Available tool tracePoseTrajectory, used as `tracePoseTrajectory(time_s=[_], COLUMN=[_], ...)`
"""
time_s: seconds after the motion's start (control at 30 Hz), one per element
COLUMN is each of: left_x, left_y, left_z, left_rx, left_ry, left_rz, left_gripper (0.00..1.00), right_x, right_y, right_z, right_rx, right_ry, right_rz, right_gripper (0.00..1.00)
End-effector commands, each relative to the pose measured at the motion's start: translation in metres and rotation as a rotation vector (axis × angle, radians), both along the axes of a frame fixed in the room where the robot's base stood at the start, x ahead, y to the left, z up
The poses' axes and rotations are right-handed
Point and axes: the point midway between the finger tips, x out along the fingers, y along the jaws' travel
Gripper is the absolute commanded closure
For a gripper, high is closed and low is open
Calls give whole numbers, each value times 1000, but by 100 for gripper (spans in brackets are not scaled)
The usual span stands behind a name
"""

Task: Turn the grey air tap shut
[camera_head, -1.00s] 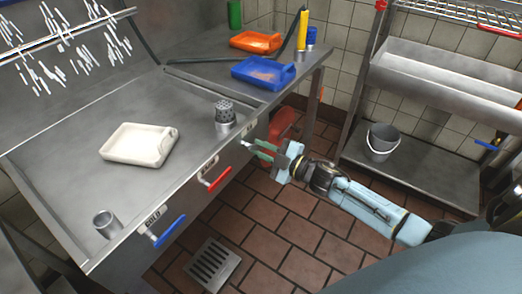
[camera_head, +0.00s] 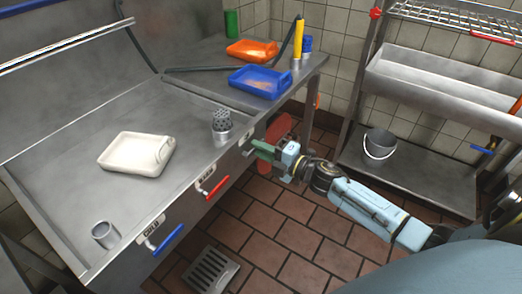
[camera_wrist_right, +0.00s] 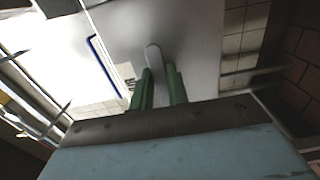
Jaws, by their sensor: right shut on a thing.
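The grey air tap shows in the right wrist view as a pale grey lever (camera_wrist_right: 153,58) between my two green fingers. My right gripper (camera_wrist_right: 160,88) is shut on it. In the head view my right gripper (camera_head: 263,149) is at the front edge of the steel counter, to the right of the red lever, and its fingers hide most of the grey lever. My left gripper is not in view.
A red lever (camera_head: 212,187) and a blue lever (camera_head: 166,239) sit along the counter's front (camera_head: 190,205). A white tray (camera_head: 137,154), a perforated metal cup (camera_head: 221,127) and a steel cup (camera_head: 105,235) are on top. A grey bucket (camera_head: 379,144) stands on the right shelf.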

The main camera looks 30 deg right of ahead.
Motion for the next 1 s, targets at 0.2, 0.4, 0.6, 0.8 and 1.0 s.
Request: tracePoseTrajectory(time_s=[0.2, 0.4, 0.6, 0.8, 1.0], left_x=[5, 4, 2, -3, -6], left_y=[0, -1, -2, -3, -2], left_z=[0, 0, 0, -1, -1], left_rx=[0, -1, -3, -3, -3], left_ry=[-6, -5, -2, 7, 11], left_rz=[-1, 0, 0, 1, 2], left_gripper=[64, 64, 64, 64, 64], right_x=[0, 0, 0, 0, -2], right_y=[0, 0, 0, 0, -1], right_z=[0, 0, 0, 1, 0], right_rx=[-18, -20, -19, -17, -16], right_ry=[-8, -9, -9, -8, -7], right_rz=[0, 0, 0, 0, 0], right_gripper=[100, 100, 72, 62, 62])
